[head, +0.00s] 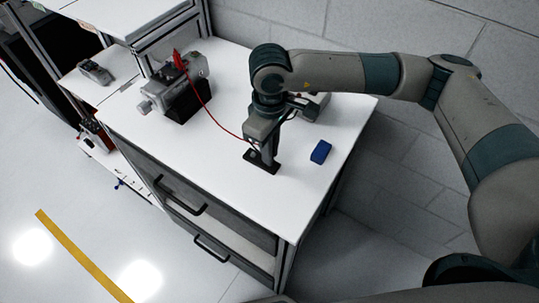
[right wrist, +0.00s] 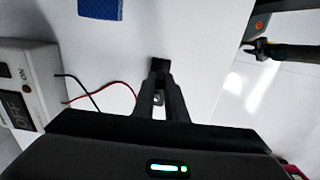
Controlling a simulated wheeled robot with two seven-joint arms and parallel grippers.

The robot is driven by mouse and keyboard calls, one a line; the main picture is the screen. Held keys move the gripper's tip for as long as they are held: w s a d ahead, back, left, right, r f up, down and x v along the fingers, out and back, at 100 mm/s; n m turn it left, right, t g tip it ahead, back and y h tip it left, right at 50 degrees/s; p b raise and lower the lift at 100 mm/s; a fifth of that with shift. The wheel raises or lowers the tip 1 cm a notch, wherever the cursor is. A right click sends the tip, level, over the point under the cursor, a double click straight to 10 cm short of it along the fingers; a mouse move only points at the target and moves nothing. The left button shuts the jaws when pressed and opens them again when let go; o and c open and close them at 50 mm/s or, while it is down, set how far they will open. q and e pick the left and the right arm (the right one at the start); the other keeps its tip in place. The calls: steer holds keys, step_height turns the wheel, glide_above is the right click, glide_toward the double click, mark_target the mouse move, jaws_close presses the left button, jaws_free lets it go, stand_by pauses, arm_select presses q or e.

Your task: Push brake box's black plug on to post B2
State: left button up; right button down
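My right gripper (head: 263,155) points down low over the white tabletop, right of the servo motor. In the right wrist view its fingers (right wrist: 160,72) are close together, with a small black piece between the tips that looks like the black plug (right wrist: 160,63). The grey brake box (head: 312,105) stands behind the gripper; its ON switch side shows in the right wrist view (right wrist: 28,88). A red and a black wire leave it. The grey motor (head: 180,88) has a red plug (head: 180,60) on top. The B2 label is too small to read. My left gripper is out of view.
A blue block (head: 320,152) lies right of my right gripper. The red wire (head: 210,108) crosses the table from the motor to the gripper. A small grey device (head: 95,72) lies on the side shelf. The table's front middle is clear.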

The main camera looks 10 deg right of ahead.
steer(key=shift+r, duration=0.2)
stand_by(0.6)
steer(key=shift+r, duration=2.4)
